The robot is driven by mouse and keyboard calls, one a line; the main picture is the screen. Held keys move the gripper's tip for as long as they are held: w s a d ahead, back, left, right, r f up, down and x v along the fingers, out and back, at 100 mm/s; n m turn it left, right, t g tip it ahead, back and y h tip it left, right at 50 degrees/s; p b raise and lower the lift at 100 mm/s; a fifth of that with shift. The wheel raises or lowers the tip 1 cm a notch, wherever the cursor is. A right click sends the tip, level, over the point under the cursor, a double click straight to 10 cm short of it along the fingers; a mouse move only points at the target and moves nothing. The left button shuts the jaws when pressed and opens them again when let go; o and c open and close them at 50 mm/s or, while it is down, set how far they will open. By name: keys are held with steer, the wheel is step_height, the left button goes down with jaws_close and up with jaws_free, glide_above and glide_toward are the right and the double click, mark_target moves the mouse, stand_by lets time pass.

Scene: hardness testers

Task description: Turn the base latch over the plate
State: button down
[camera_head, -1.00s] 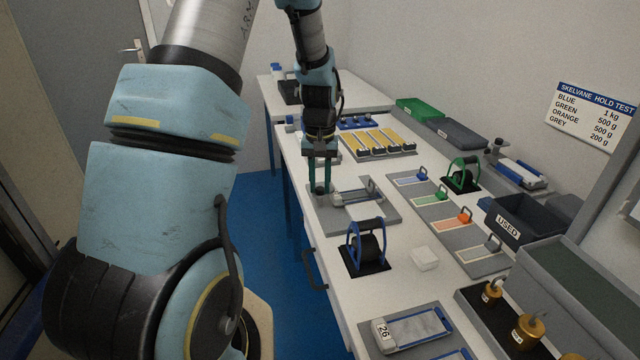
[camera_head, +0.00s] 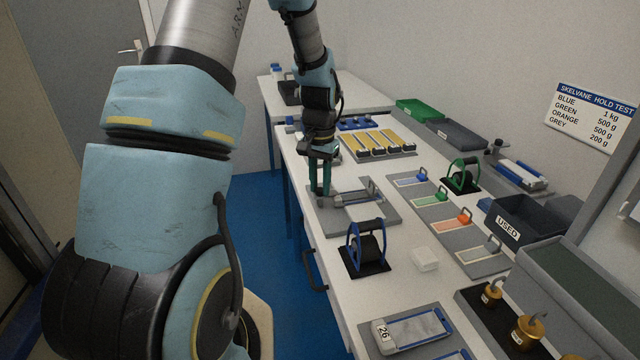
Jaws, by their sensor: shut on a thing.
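My gripper (camera_head: 320,191) points down at the left end of a grey base (camera_head: 385,213) on the white bench. Its teal fingers are shut on the base latch, which is mostly hidden by them. A grey bar (camera_head: 331,201) shows just right of the fingertips, and I cannot tell whether it is part of the latch. The plate (camera_head: 352,197) lies flat on the base, to the right of the fingers. How far the latch reaches over the plate is too small to tell.
A blue-framed roller stand (camera_head: 367,247) stands just in front of the base. Coloured strips with small hooks (camera_head: 450,224) lie to the right, and a tray of yellow bars (camera_head: 379,143) lies behind. A white block (camera_head: 425,259) sits near the stand.

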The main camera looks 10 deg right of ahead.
mark_target(320, 189)
steer(key=c, duration=0.7)
jaws_free()
steer(key=shift+o, duration=0.2)
step_height(320, 189, up, 11)
steer(key=b, duration=0.2)
steer(key=shift+f, duration=0.1)
steer(key=s+a+f+n+t, duration=0.1)
steer(key=s+a+f+n, duration=0.2)
steer(key=s+a, duration=1.1)
steer(key=a+n, duration=0.2)
steer(key=n, duration=0.1)
steer(key=shift+t, duration=0.3)
